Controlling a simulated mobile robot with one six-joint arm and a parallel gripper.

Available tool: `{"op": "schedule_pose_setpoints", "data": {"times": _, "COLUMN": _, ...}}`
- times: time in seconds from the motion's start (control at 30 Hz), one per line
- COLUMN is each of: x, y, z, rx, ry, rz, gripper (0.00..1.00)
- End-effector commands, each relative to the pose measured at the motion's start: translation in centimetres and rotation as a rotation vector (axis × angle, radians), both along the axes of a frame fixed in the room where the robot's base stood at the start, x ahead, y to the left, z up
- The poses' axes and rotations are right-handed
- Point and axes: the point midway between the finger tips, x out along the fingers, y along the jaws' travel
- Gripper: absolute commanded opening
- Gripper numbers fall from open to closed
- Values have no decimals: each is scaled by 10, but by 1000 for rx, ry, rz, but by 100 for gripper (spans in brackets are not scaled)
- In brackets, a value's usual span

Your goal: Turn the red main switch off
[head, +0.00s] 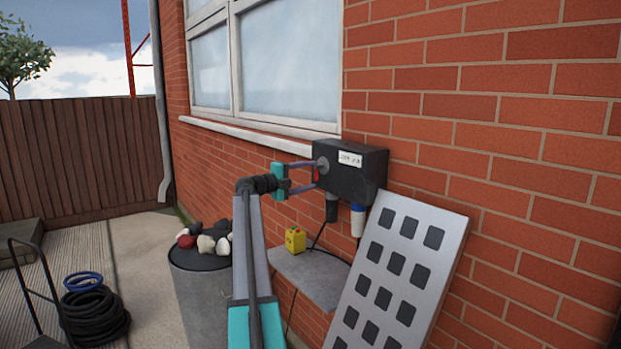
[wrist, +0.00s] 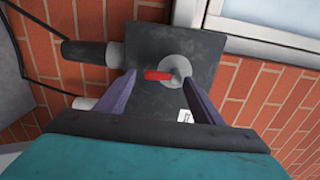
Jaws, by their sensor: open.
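The red main switch (head: 316,174) is a small red handle on a round grey plate on the side of a dark box (head: 352,186) fixed to the brick wall. In the wrist view the red handle (wrist: 158,75) lies across the picture from the grey plate (wrist: 175,70), on the dark box face (wrist: 150,45). My gripper (head: 314,176) is at the box with its two fingers apart. In the wrist view my gripper (wrist: 170,82) is open, one finger on each side of the handle. I cannot tell whether either finger touches it.
Two connectors, one black (head: 332,208) and one blue and white (head: 357,219), hang under the box. Below are a grey shelf (head: 312,276) with a yellow box (head: 295,240), and a leaning perforated panel (head: 398,275). A bin topped with stones (head: 203,290) stands left.

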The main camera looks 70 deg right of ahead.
Motion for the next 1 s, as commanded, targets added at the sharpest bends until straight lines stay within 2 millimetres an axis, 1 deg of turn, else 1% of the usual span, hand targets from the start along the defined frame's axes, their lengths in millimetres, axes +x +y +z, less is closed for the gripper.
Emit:
{"op": "schedule_pose_setpoints", "data": {"times": 0.17, "x": 12, "y": 20, "z": -2, "rx": -1, "ry": 0, "rz": 2, "gripper": 61}}
{"op": "schedule_pose_setpoints", "data": {"times": 0.6, "x": 49, "y": 80, "z": -3, "rx": 1, "ry": -1, "rz": 2, "gripper": 61}}
{"op": "schedule_pose_setpoints", "data": {"times": 0.7, "x": 56, "y": 91, "z": -3, "rx": 1, "ry": -1, "rz": 2, "gripper": 61}}
{"op": "schedule_pose_setpoints", "data": {"times": 0.83, "x": 63, "y": 102, "z": -2, "rx": 2, "ry": -1, "rz": 1, "gripper": 61}}
{"op": "schedule_pose_setpoints", "data": {"times": 1.0, "x": 66, "y": 108, "z": -1, "rx": 2, "ry": -1, "rz": 0, "gripper": 61}}
